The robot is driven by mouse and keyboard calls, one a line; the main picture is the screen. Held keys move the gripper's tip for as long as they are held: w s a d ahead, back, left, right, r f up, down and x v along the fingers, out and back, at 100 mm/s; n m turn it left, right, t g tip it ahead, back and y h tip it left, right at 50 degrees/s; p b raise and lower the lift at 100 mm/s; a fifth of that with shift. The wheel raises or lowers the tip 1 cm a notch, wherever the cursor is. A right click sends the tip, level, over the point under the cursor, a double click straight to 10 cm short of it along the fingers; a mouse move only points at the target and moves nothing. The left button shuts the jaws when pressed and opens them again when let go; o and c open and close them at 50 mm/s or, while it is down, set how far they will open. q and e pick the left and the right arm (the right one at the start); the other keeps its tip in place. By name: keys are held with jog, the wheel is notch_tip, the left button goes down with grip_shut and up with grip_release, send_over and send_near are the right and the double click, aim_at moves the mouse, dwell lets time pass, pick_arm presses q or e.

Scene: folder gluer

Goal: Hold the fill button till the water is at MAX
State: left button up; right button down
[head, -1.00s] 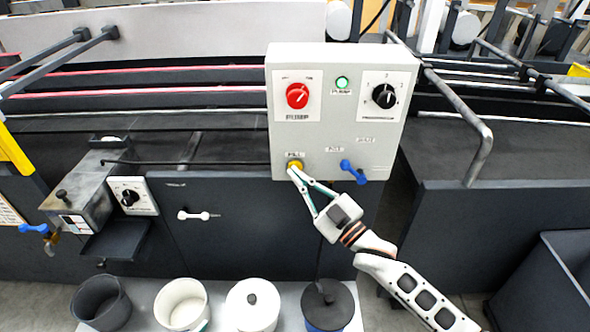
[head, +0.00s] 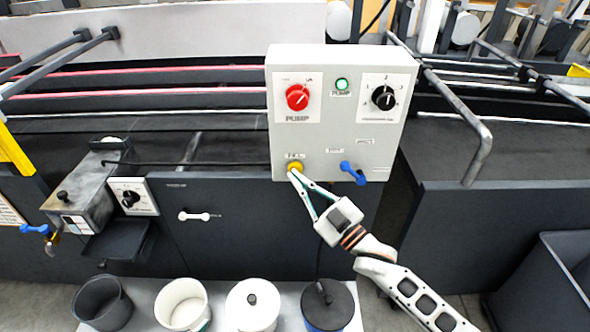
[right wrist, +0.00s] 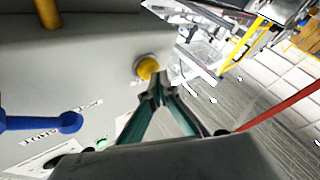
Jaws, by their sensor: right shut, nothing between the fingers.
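The yellow fill button (head: 295,167) is at the lower left of the light grey control box (head: 330,135). It also shows in the right wrist view (right wrist: 147,68). My right gripper (head: 293,172) is shut and empty, with its fingertips at the button's lower edge. In the right wrist view the fingertips (right wrist: 158,80) are just beside the button; I cannot tell whether they press it. No water level or MAX mark can be made out. My left gripper is not in view.
The box carries a red pump knob (head: 297,96), a lit green lamp (head: 341,84), a black dial (head: 384,96) and a blue valve handle (head: 353,172) right of the button. Several pots, including a white open pot (head: 183,303), stand on a low bench below.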

jog(key=shift+s, duration=0.55)
jog(key=s+p, duration=0.2)
jog(key=s, duration=0.3)
jog(key=shift+p, duration=0.35)
